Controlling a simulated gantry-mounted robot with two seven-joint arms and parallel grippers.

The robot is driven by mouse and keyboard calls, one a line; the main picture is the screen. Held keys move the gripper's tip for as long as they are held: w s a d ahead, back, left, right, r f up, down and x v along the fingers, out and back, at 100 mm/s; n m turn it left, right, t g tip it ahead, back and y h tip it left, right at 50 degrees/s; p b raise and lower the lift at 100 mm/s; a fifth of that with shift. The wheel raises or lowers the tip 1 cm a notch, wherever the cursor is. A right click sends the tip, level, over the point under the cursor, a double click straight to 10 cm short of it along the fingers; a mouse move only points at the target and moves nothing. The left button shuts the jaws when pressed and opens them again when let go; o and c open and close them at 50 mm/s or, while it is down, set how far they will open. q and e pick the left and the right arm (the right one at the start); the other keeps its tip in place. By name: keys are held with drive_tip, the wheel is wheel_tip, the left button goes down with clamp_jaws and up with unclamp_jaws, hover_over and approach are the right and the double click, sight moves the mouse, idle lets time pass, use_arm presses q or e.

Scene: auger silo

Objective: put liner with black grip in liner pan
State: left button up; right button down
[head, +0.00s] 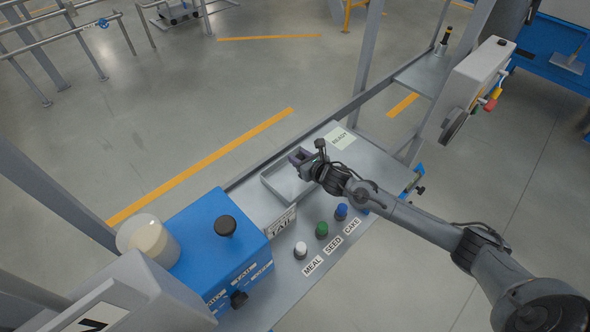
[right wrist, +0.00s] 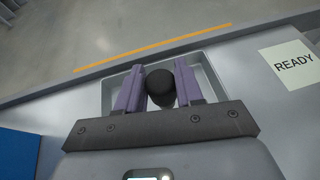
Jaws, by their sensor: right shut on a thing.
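My right gripper (head: 302,158) is over a shallow grey open tray (head: 268,190), which looks like the liner pan, on the grey bench. In the right wrist view my right gripper (right wrist: 160,85) has its purple fingers shut on a round black grip (right wrist: 161,92). The liner body under the grip is hidden, so I cannot tell whether it touches the tray. The tray rim (right wrist: 107,92) shows on both sides of the fingers. My left gripper is not in view.
A TAIL sign (head: 282,222) stands at the tray's near side. White (head: 300,250), green (head: 321,230) and blue (head: 341,211) knobs sit in front. A READY square (head: 340,138) lies beyond the gripper. A blue box (head: 213,240) with a black knob stands left.

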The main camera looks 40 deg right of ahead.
drive_tip(key=shift+w+a+f, duration=0.4)
drive_tip(key=shift+a+f, duration=0.05)
drive_tip(key=shift+a, duration=0.15)
drive_tip(key=shift+f+b, duration=0.7)
drive_tip(key=shift+f, duration=1.25)
drive_tip(key=shift+f, duration=0.1)
drive_tip(key=c, duration=0.7)
unclamp_jaws()
drive_tip(key=shift+f, duration=0.1)
